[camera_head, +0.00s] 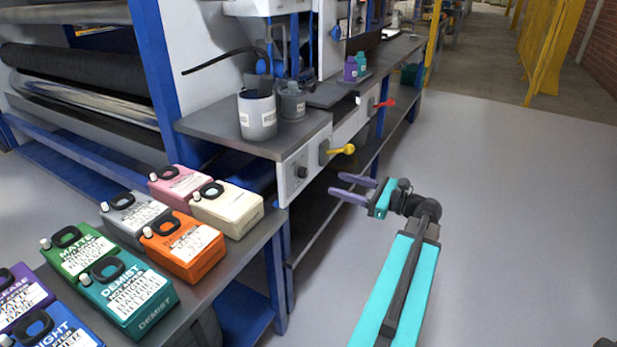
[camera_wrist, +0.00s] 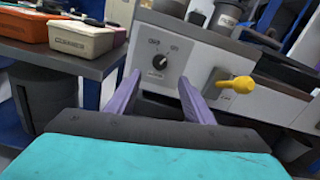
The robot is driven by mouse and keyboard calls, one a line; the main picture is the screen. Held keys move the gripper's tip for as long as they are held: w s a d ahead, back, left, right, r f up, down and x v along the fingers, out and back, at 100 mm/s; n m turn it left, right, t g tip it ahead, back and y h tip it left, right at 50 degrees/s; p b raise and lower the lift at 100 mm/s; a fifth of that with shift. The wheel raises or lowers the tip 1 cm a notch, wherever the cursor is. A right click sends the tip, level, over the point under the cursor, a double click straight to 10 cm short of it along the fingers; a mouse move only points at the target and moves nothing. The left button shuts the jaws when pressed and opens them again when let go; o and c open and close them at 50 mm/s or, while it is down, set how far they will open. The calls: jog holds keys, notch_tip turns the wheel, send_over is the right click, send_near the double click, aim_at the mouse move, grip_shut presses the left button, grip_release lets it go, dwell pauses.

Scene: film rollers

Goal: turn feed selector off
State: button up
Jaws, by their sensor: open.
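The feed selector appears to be the black round knob (camera_head: 301,171) on a light panel at the end of the workbench. It also shows in the wrist view (camera_wrist: 160,62), with small marks above it on both sides that are too small to read surely. Its pale pointer mark seems to lean to the upper right. My gripper (camera_head: 335,185) has two purple fingers, open and empty, to the right of the panel in the head view. In the wrist view the knob lies beyond and between the fingertips (camera_wrist: 160,84), apart from them.
A yellow lever (camera_head: 342,150) sticks out right of the knob, near the right finger in the wrist view; a red lever (camera_head: 384,103) is further along. Several coloured canisters stand on the table (camera_head: 208,286) at left. The floor (camera_head: 520,220) at right is clear.

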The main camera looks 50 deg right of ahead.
aim_at(306, 174)
jog(key=b+x, duration=0.2)
jog(key=x, duration=0.9)
jog(key=shift+w+a, duration=0.1)
jog(key=shift+w, duration=0.25)
